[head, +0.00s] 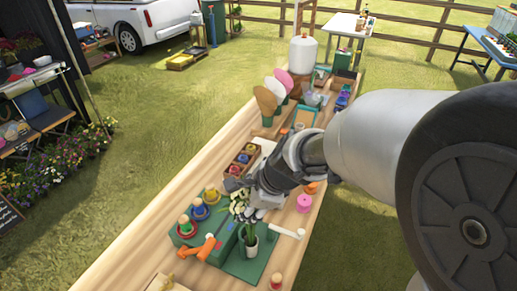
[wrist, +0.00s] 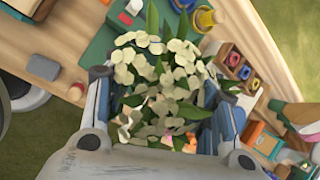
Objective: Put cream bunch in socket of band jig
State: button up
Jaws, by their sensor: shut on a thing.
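The cream bunch (head: 239,203) has pale cream blossoms and green leaves. It also fills the middle of the wrist view (wrist: 155,75). My gripper (head: 257,206) is shut on the bunch, with one finger on each side of it in the wrist view (wrist: 162,108). The band jig (head: 236,268) is a dark green plate with a white cup-like socket (head: 246,252) on it. The bunch's green stems hang at the socket's mouth in the head view. I cannot tell how deep they are in it. The blossoms hide the stem ends in the wrist view.
A green block with coloured rings on pegs (head: 188,232) and an orange clamp (head: 199,249) stand left of the socket. A white-ended rod (head: 288,232) and a pink spool (head: 304,203) are to the right. A wooden box of rings (head: 242,160) stands behind.

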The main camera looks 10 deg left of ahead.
jog(key=o, duration=1.4)
jog(key=shift+o, duration=0.2)
jog(key=p+v, duration=0.4)
jog(key=v, duration=0.7)
jog(key=s+d+r+n+h, duration=0.2)
jog(key=s+d+n, duration=0.6)
jog(key=s+d+r+n+t+h, duration=0.1)
jog(key=s+d+r+n+h, duration=0.1)
jog(key=s+d+n, duration=0.6)
jog(key=shift+s+d+r+n+t+h+p, duration=0.15)
jog(key=shift+d+r+n+t+h+p, duration=0.25)
jog(key=shift+r, duration=0.3)
jog(key=shift+d, duration=0.1)
